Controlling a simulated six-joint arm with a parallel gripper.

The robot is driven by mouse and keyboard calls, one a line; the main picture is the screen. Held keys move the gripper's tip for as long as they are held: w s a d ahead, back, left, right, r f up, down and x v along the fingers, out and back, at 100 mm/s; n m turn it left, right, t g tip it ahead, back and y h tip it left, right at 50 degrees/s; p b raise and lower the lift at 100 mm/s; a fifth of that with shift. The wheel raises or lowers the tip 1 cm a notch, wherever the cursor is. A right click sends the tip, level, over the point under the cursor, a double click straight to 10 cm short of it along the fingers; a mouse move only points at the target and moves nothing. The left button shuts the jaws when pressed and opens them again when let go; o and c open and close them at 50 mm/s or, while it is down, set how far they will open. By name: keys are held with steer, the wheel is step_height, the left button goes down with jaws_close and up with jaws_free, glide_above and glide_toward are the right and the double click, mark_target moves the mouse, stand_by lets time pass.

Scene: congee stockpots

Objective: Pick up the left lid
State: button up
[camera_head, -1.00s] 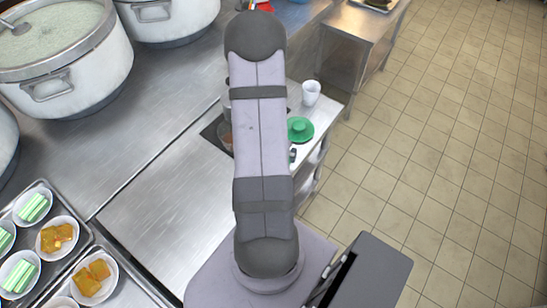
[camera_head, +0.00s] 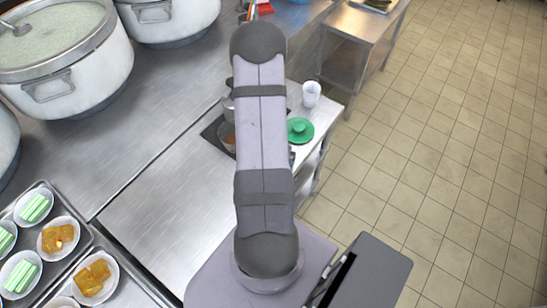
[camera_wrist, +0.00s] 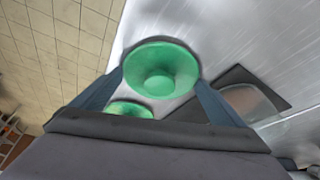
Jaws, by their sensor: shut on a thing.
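A round green lid with a raised middle knob (camera_wrist: 160,72) is held between the two fingers of my gripper (camera_wrist: 161,86) in the wrist view. The fingers are on either side of it, and it appears raised above the steel surface. A second green lid (camera_wrist: 130,108) lies beyond the gripper body, which partly hides it. In the head view one green lid (camera_head: 300,131) rests on the counter right of my arm. My gripper and the held lid are hidden behind my arm there.
A white cup (camera_head: 311,93) stands behind the counter lid. A dark plate (camera_wrist: 250,94) with a round vessel lies right of my gripper in the wrist view. Large stockpots (camera_head: 68,65) stand at the upper left; food bowls on trays (camera_head: 58,236) are lower left. The counter's middle is clear.

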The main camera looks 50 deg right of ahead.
steer(key=shift+r, duration=0.1)
steer(key=shift+r, duration=0.65)
step_height(320, 180, up, 16)
steer(key=p, duration=0.9)
steer(key=shift+r+p, duration=0.25)
steer(key=shift+p, duration=0.15)
